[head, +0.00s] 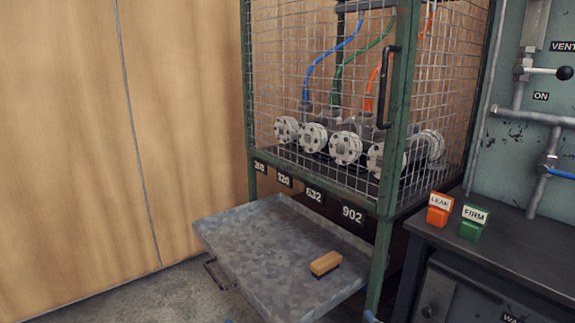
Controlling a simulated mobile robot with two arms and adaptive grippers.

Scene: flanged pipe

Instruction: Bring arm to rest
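Neither of my grippers shows clearly in the head view. Only small blue bits show at the bottom edge, and I cannot tell what they belong to. Several grey flanged pipe pieces (345,148) sit in a row inside a green-framed wire mesh cage (388,205). Blue, green and orange hoses run above them. The cage door has a black handle (388,85) and looks closed.
A grey metal tray (255,250) juts out below the cage, with a tan block or brush (326,263) on it. An orange LEAK block (439,209) and a green FIRM block (473,222) stand on the dark bench (500,240) at right. Wood panelling fills the left.

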